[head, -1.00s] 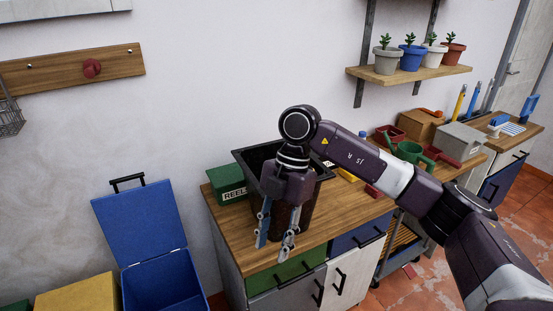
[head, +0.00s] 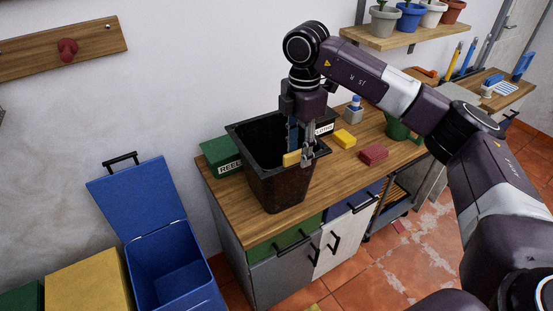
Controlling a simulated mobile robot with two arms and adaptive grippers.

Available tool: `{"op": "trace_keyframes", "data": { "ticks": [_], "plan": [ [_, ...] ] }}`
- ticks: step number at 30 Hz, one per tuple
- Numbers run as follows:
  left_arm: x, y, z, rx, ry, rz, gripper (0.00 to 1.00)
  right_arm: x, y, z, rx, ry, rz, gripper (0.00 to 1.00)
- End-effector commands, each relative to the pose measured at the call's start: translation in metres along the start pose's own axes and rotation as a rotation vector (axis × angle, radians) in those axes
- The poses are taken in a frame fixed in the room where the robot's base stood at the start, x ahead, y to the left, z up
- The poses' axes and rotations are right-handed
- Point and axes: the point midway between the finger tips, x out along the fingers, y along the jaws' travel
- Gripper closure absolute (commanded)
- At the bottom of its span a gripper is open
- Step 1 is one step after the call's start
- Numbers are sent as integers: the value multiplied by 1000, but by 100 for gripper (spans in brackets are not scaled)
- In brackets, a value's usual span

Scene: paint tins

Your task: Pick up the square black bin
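The square black bin (head: 277,189) stands upright on the wooden worktop, its open top facing up. My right gripper (head: 301,158) points down at the bin's right side, its fingers apart near the right rim. The fingers hide part of that rim, and I cannot tell whether they touch it. A small yellow piece (head: 291,158) shows by the fingertips; it looks to be within the bin's opening, and I cannot tell what it rests on. My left gripper is out of view.
A green box (head: 222,158) stands left of the bin. A yellow block (head: 344,138), a red block (head: 373,154) and a small bottle (head: 354,110) are to the right. A blue lidded bin (head: 172,262) stands on the floor at left. Potted plants fill a shelf (head: 393,38).

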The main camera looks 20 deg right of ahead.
Motion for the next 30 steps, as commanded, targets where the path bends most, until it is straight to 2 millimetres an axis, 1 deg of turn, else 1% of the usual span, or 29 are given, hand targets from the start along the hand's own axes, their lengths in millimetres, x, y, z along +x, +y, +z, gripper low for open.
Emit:
{"op": "trace_keyframes", "data": {
  "ticks": [1,3,6,9,12,17,26,30],
  "plan": [
    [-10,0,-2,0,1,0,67,4,0,1,0,0,-6,65],
    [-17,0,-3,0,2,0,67,15,1,2,1,0,-7,65],
    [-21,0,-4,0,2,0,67,30,2,2,0,0,-5,65],
    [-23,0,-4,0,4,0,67,40,2,2,0,0,-3,65],
    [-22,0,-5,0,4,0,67,43,2,2,-1,0,-1,65],
    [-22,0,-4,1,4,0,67,43,3,2,-1,0,-1,66],
    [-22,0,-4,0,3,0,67,42,3,2,-1,0,-1,100],
    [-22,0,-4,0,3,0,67,42,2,2,-1,0,-1,100]
  ]
}}
